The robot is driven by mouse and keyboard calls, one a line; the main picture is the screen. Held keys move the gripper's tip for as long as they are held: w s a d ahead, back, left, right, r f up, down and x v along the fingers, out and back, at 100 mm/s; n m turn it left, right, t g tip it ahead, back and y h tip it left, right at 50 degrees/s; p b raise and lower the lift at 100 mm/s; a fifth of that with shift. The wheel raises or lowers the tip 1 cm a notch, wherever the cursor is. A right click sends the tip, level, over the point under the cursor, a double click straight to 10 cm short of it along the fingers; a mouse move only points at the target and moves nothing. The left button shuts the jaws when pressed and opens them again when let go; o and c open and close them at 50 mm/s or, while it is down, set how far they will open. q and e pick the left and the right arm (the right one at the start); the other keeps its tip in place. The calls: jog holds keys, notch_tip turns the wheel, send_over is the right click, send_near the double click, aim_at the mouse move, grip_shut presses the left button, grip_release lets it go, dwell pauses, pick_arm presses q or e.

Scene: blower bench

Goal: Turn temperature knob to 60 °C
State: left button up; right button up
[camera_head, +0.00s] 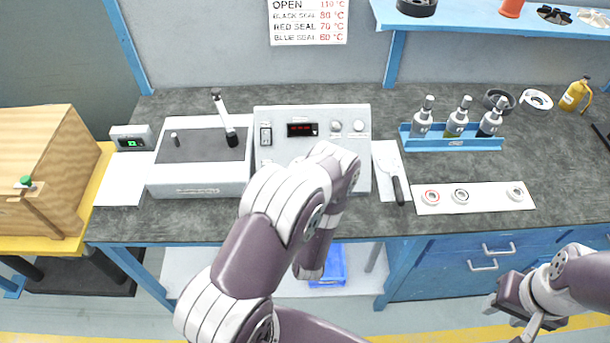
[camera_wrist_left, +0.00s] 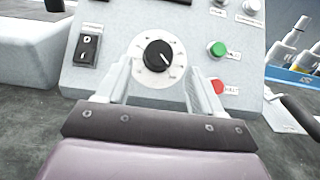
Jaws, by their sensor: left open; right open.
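The control panel (camera_head: 266,115) is a light grey box on the bench with a red-digit display (camera_head: 302,129). In the left wrist view, a black knob (camera_wrist_left: 158,54) with a white pointer line sits on a round white dial. The pointer tilts to the lower right. My left gripper (camera_wrist_left: 157,70) is open, its two fingers on either side of the dial in the picture; I cannot tell whether they touch it. In the head view my left arm hides the knob. My right gripper (camera_head: 508,316) is open and empty at the lower right, in front of the bench.
A rocker switch (camera_wrist_left: 86,49) is left of the knob; green (camera_wrist_left: 217,48) and red (camera_wrist_left: 217,86) buttons are right of it. A blue bottle rack (camera_head: 455,144) and a white strip with rings (camera_head: 485,199) stand farther right. A sign (camera_head: 308,22) lists seal temperatures.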

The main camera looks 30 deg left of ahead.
pick_arm(q)
jog(key=shift+w+a+r, duration=0.2)
jog(key=shift+w+a, duration=0.15)
jog(key=shift+w, duration=0.1)
jog(key=shift+w+a+r, duration=0.15)
jog(key=shift+w+a, duration=0.2)
jog(key=shift+w, duration=0.1)
jog(key=shift+w+a, duration=0.25)
jog(key=shift+w, duration=0.1)
jog(key=shift+w+a+f, duration=0.2)
jog(key=shift+w+f, duration=0.05)
jog(key=shift+w, duration=0.15)
jog(key=shift+s+d+r, duration=0.1)
jog(key=shift+c, duration=0.9)
jog(key=c, duration=0.9)
pick_arm(e)
jog(key=shift+s+r, duration=0.35)
jog(key=shift+r, duration=0.1)
pick_arm(q)
jog(key=shift+n, duration=0.4)
pick_arm(e)
jog(key=shift+f, duration=0.15)
